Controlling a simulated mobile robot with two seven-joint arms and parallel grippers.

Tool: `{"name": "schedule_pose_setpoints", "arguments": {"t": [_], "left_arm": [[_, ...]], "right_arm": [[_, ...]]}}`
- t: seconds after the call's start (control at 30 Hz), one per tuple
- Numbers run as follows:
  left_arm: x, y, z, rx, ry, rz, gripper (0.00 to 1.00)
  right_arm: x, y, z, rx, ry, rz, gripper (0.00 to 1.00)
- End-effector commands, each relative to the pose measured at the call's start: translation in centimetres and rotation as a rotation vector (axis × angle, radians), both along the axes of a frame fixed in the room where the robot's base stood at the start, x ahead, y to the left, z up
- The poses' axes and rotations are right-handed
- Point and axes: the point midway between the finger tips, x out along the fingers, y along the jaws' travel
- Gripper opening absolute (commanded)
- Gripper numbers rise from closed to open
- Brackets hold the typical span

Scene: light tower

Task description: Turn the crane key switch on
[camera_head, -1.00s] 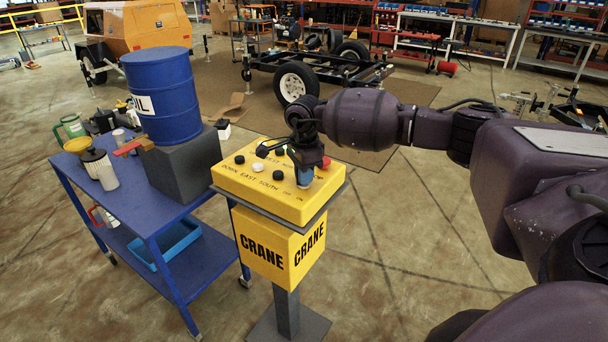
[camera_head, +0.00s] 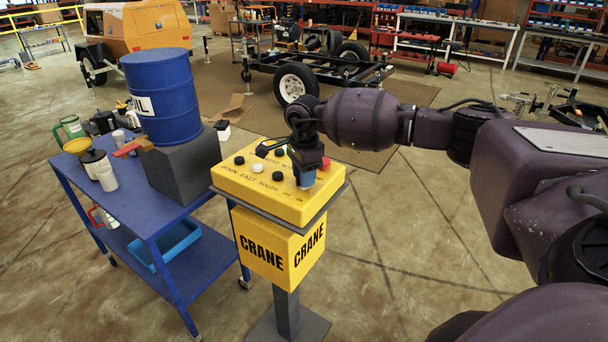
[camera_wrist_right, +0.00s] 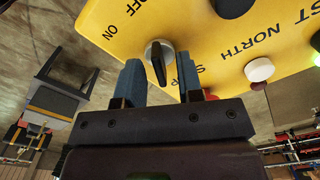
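The yellow crane control box (camera_head: 245,178) stands on a post, with several buttons and the printed words OFF and ON at its near right corner. In the right wrist view, the key switch (camera_wrist_right: 158,58) is a round metal knob with a black bar across it, below the word OFF. My right gripper (camera_wrist_right: 158,80) is open, with one blue finger on each side of the knob; I cannot tell whether they touch it. In the head view, my right gripper (camera_head: 306,178) is over the corner of the box and hides the switch. My left gripper is out of view.
A red button (camera_head: 324,163) sits close beside the right gripper. A blue cart (camera_head: 140,205) with a blue oil drum (camera_head: 162,95) and containers stands left of the box. The floor to the right is clear under my right arm.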

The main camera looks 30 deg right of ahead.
Motion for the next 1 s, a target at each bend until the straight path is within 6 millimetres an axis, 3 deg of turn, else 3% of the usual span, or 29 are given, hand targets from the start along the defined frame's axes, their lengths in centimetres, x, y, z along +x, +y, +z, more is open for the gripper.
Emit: {"name": "schedule_pose_setpoints", "arguments": {"t": [0.6,1.0], "left_arm": [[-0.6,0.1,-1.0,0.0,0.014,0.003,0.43],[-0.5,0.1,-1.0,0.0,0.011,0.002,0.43]], "right_arm": [[0.1,0.0,9.4,0.0,-0.003,-0.001,0.34],[0.0,0.0,10.7,0.0,-0.001,-0.001,0.34]]}}
